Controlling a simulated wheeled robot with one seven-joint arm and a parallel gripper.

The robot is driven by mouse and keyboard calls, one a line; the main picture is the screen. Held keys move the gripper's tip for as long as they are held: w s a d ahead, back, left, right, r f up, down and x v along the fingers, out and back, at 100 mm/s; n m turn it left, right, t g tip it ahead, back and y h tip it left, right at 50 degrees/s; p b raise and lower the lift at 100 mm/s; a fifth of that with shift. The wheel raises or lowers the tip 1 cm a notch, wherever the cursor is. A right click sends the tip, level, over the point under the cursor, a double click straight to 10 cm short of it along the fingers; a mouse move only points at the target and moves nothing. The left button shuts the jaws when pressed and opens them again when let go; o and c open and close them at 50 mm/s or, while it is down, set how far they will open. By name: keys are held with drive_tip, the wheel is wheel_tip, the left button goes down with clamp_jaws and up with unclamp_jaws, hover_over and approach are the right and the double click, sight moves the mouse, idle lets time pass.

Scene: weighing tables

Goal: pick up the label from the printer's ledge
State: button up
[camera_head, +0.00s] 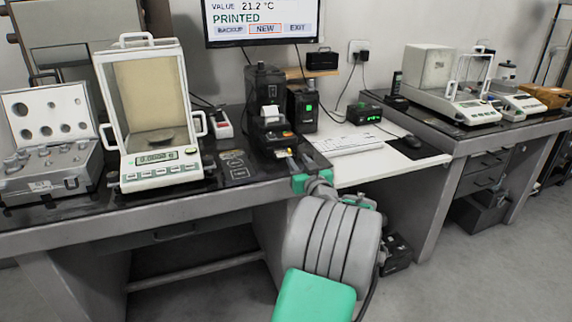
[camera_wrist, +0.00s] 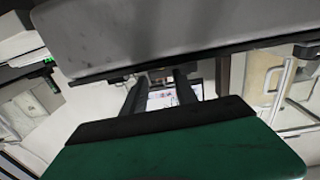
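The dark printer (camera_head: 266,95) stands on the black-topped table, left of the keyboard. A small white piece, which looks like the label (camera_head: 270,114), shows at its front ledge. My gripper (camera_head: 292,162) is at the table's front edge, in front of the printer and apart from the white piece. In the wrist view, my gripper's two dark fingers (camera_wrist: 161,80) stand apart with nothing held between them. A bright screen shows beyond them. I cannot make out the label in the wrist view.
A glass-doored balance (camera_head: 150,110) and an open case of weights (camera_head: 50,140) stand to the left. A smaller dark device (camera_head: 303,107) with a green light is right of the printer. The keyboard (camera_head: 345,145) lies farther right. The table's edge (camera_wrist: 180,35) is close in the wrist view.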

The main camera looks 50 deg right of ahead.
sight(290, 151)
drive_tip(key=x, duration=0.6)
drive_tip(key=shift+w+a+b, duration=0.1)
drive_tip(key=shift+w+b, duration=0.05)
drive_tip(key=shift+b, duration=0.2)
clamp_jaws()
